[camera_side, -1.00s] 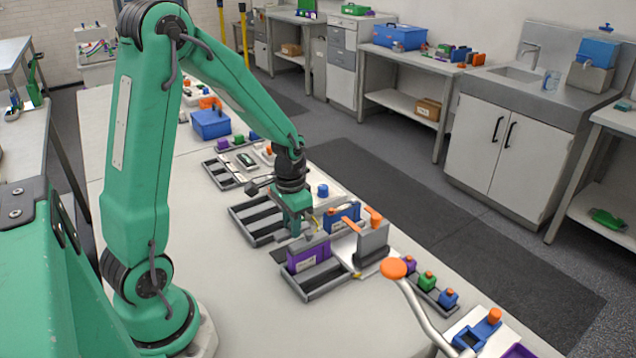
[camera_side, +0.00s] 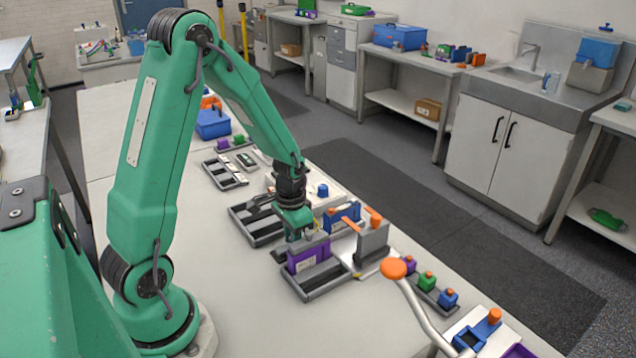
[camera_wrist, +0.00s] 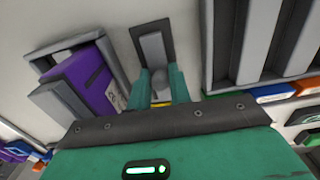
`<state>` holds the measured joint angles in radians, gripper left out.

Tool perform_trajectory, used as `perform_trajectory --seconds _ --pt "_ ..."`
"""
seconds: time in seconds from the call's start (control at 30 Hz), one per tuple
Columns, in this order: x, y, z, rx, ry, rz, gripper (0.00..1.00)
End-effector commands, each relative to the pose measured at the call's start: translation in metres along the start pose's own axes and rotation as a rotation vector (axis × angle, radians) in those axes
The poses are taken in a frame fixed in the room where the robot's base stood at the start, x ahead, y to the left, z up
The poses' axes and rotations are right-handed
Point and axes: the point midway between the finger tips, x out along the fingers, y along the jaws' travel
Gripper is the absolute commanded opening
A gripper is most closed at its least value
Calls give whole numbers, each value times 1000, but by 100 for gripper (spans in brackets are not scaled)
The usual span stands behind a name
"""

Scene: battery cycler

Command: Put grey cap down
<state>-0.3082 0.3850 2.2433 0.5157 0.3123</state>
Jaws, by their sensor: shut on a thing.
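The grey cap (camera_wrist: 157,62) shows in the wrist view between the green fingers of my gripper (camera_wrist: 163,88). My gripper is shut on it. A dark grey flat pad (camera_wrist: 147,40) lies directly behind and below the cap; I cannot tell whether the cap touches it. In the side view, my gripper (camera_side: 294,238) points down, low behind the purple block. The purple block hides the fingertips and cap there. A corner of the dark pad (camera_side: 279,254) shows to the left of the purple block.
The purple block (camera_side: 307,256) stands in a grey slotted tray (camera_side: 325,288), close to my gripper. Another slotted tray (camera_side: 266,239) is on the other side. A grey upright stand (camera_side: 372,246) and a blue block (camera_side: 345,214) are to the right. The table's front area is clear.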

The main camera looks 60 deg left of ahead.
Motion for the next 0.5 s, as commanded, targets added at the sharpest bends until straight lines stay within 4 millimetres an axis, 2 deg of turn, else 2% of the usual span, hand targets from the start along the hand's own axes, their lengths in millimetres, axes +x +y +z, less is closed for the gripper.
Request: perform_trajectory --seconds 0.2,0.23,0.33,0.5 --pt "3 0 0 0 0 0 0" --pt "3 0 0 0 0 0 22" --pt "3 0 0 0 1 0 42" --pt "2 0 0 0 0 0 42"
